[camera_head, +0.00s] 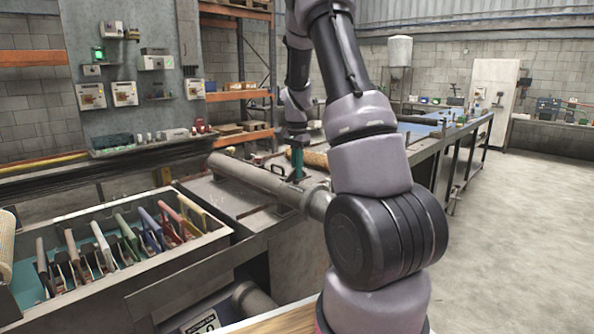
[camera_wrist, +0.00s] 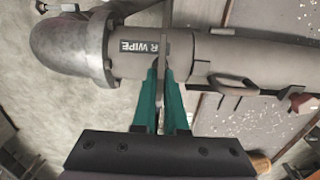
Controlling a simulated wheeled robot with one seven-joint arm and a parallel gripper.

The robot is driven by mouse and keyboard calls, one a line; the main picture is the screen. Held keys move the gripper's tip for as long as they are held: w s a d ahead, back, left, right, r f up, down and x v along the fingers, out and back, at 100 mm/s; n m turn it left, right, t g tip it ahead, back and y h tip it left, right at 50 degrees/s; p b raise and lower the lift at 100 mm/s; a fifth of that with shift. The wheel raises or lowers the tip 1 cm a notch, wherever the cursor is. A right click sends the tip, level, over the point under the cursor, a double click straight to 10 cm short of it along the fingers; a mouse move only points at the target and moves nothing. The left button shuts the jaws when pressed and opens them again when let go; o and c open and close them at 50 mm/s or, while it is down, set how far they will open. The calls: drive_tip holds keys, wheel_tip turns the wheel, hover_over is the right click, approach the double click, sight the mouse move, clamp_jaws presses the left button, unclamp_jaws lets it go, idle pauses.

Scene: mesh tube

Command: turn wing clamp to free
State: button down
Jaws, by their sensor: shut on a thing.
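In the wrist view a grey pipe (camera_wrist: 245,52) runs across the picture, with a flanged elbow (camera_wrist: 75,45) at its left end and a label reading "R WIPE" (camera_wrist: 138,46). The wing clamp (camera_wrist: 164,48) seems to be the thin upright grey plate on the pipe just right of the label. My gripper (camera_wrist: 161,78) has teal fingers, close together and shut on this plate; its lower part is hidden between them. In the head view my gripper (camera_head: 297,165) reaches down to the far side of the pipe (camera_head: 250,177), and the clamp cannot be made out.
In the head view a bin of coloured-handled tools (camera_head: 120,245) stands at the left front. A tan roll (camera_head: 315,158) lies beside my gripper. Open floor (camera_head: 530,200) is at the right.

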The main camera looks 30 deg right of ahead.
drive_tip(key=c, duration=1)
unclamp_jaws()
drive_tip(key=shift+o, duration=0.2)
drive_tip(key=shift+r, duration=0.1)
wheel_tip(320, 180, up, 11)
drive_tip(key=shift+f, duration=0.2)
